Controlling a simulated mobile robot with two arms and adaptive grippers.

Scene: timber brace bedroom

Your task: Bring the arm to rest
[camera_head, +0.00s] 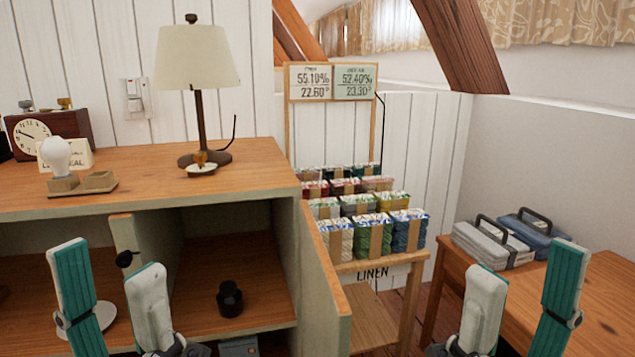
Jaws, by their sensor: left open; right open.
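My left gripper (112,300) is at the lower left, in front of the open cabinet (190,226). Its two teal and white fingers stand upright and apart, with nothing held between them. My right gripper (522,305) is at the lower right, in front of the wooden side table (606,285). Its fingers are also apart and empty. The lower parts of both grippers run out of the bottom of the view, and most of both arms is hidden.
The cabinet top holds a lamp (196,60), a bulb on a stand (57,160) and a clock (30,132). A black jar (229,298) stands inside. The cabinet door (322,280) hangs open.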

